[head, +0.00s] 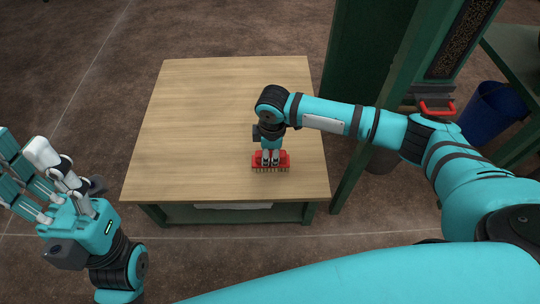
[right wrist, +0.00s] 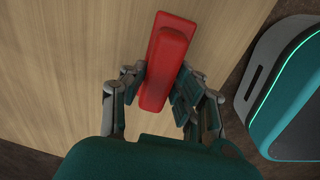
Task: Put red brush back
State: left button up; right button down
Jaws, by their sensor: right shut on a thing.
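The red brush (head: 284,161) is at the front right part of the wooden table (head: 205,110), bristles pointing down. My right gripper (head: 270,158) comes down from above and is shut on its red back. In the right wrist view the red brush (right wrist: 166,65) lies between the fingers of my right gripper (right wrist: 160,90). I cannot tell whether the bristles touch the tabletop. My left gripper (head: 45,175) is at the far left, off the table, with its fingers spread and nothing between them.
A green frame post (head: 385,100) stands just right of the table. A red-handled item (head: 437,108) sits on a ledge behind my right arm. A blue bin (head: 490,113) stands at the far right. The rest of the tabletop is clear.

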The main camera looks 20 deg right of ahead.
jog(key=c, duration=1)
grip_release()
